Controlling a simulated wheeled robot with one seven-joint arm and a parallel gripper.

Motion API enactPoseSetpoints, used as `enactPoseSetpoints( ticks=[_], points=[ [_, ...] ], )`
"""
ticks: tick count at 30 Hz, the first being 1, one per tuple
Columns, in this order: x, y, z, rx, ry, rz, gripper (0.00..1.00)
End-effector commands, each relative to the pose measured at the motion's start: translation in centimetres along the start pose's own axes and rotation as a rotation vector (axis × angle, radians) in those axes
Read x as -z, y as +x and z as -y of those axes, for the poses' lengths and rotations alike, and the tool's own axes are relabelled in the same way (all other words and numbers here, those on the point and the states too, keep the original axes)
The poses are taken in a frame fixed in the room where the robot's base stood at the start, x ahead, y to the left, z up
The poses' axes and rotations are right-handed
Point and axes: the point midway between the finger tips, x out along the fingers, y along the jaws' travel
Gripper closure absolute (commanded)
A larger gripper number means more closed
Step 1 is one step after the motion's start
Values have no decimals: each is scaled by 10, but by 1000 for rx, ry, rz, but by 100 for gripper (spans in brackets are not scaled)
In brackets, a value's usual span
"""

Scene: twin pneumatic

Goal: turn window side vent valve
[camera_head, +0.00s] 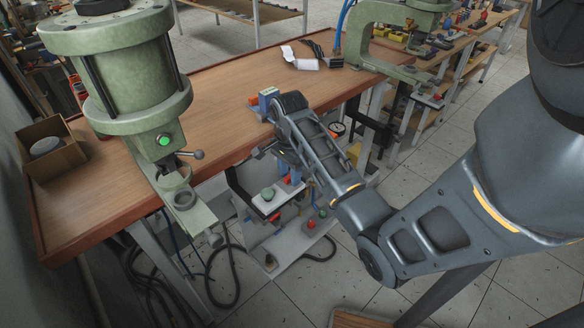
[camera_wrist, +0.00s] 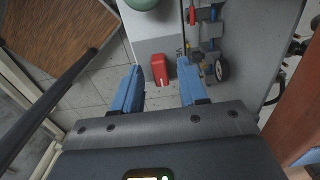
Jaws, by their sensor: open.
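In the wrist view a red handle-like block (camera_wrist: 160,72), likely a vent valve, sits on a pale panel beside a partly hidden label reading "VE". My gripper (camera_wrist: 160,66) is open. Its two blue fingers lie left and right of the red block in the picture; I see no contact, and the depth between them is unclear. In the head view my arm reaches down in front of the bench, and my gripper is mostly hidden behind the wrist. I cannot tell which is on the window side.
A green press (camera_head: 135,80) stands at the left on the wooden bench (camera_head: 225,80), another green press (camera_head: 375,45) at its right. A green button (camera_head: 268,194) sits near my wrist. Black hoses (camera_head: 225,280) lie on the floor. A round gauge (camera_wrist: 221,68) is right of my fingers.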

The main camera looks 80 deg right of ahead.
Motion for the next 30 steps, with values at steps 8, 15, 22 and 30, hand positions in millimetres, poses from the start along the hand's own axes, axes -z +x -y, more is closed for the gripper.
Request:
enactPoseSetpoints(
  ticks=[8,15,22,30],
  points=[
    [-1,2,0,0,0,0,57],
    [-1,2,0,0,0,0,79],
    [-1,1,0,0,0,0,100],
    [-1,1,0,-1,-5,0,100]
  ],
)
